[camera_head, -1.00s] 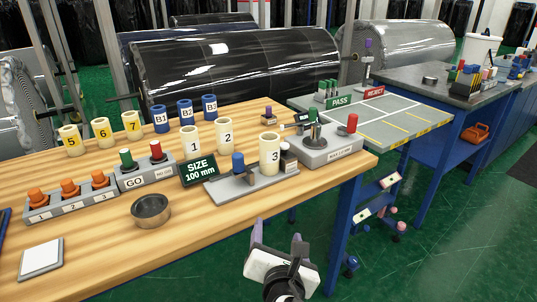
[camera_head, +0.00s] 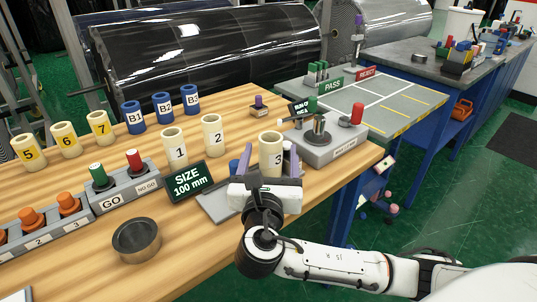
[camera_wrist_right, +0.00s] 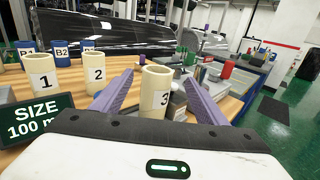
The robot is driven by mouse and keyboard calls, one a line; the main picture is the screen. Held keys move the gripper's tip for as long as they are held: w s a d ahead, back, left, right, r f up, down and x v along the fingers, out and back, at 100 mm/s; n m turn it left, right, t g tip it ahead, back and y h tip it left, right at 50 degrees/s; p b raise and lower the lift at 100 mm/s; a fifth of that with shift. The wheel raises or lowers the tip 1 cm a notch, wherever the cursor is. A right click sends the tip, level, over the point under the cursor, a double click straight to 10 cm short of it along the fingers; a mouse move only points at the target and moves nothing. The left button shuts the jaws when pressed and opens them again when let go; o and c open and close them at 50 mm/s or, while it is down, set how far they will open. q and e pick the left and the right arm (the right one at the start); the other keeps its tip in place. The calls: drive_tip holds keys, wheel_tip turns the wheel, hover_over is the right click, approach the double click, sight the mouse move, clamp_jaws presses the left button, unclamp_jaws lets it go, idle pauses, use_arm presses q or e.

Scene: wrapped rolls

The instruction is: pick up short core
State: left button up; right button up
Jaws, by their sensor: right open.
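Cream core 3 (camera_head: 271,148) stands upright at the table's right side, on or by a grey fixture (camera_head: 212,205). My right gripper (camera_head: 266,168) is open, its purple fingers on either side of core 3. In the right wrist view, core 3 (camera_wrist_right: 155,90) stands between the open fingers (camera_wrist_right: 158,85), with a visible gap at each side. Cream cores 1 (camera_head: 174,148) and 2 (camera_head: 213,137) stand upright to its left. I cannot tell which core is short. My wrist hides much of the fixture. My left gripper is out of view.
A "SIZE 100 mm" sign (camera_head: 189,182) stands left of my gripper. A dark metal ring (camera_head: 136,240) lies in front. The grey GO block (camera_head: 120,194) is at left. A grey gauge box (camera_head: 330,145) stands close right. Blue cores (camera_head: 162,104) stand behind.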

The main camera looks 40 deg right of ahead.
sight(270, 146)
drive_tip(key=x, duration=0.6)
drive_tip(key=shift+w+f, duration=0.1)
drive_tip(key=shift+w, duration=0.15)
drive_tip(key=c, duration=1.7)
drive_tip(key=shift+o, duration=0.2)
